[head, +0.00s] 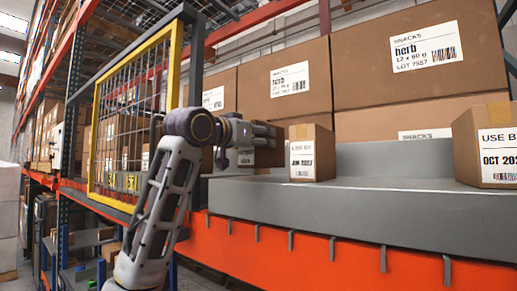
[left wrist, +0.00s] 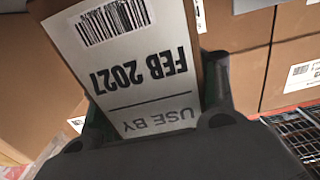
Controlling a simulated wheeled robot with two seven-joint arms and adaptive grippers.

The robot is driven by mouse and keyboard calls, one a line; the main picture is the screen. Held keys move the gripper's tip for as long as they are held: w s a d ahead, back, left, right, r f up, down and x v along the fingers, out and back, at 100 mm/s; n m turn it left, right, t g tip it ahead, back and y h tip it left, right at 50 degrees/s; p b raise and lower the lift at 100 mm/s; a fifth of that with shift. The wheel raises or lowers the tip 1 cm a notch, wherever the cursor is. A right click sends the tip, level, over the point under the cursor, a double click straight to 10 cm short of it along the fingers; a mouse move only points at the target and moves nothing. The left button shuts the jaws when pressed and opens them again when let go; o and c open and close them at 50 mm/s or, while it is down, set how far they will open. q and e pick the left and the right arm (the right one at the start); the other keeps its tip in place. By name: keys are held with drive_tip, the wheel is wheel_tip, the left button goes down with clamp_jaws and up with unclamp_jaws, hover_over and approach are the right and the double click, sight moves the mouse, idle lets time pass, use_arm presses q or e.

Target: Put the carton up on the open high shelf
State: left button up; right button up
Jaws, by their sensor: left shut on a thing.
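My left gripper (head: 262,141) is shut on a small brown carton, over the left part of the grey shelf (head: 350,225). In the left wrist view the held carton (left wrist: 138,55) sits between the dark fingers, its white label reading USE BY FEB 2027 upside down. In the head view the gripper hides most of it, and I cannot tell whether it touches the shelf. A similar carton (head: 311,153) with another date stands just right of the gripper. My right gripper is not in view.
A carton marked OCT (head: 487,147) stands at the shelf's right end. Bare shelf lies between the two standing cartons. Large herb boxes (head: 415,55) are stacked behind. A yellow-framed mesh panel (head: 135,120) stands left, near my arm. An orange beam (head: 300,255) runs below the shelf's front.

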use_arm(q)
drive_tip(key=shift+f, duration=1.2)
drive_tip(key=shift+f, duration=0.1)
drive_tip(key=o, duration=1.4)
drive_tip(key=shift+o, duration=0.2)
drive_tip(key=shift+s, duration=0.1)
drive_tip(key=b+v, duration=0.3)
drive_tip(key=v, duration=0.9)
drive_tip(key=shift+b, duration=0.3)
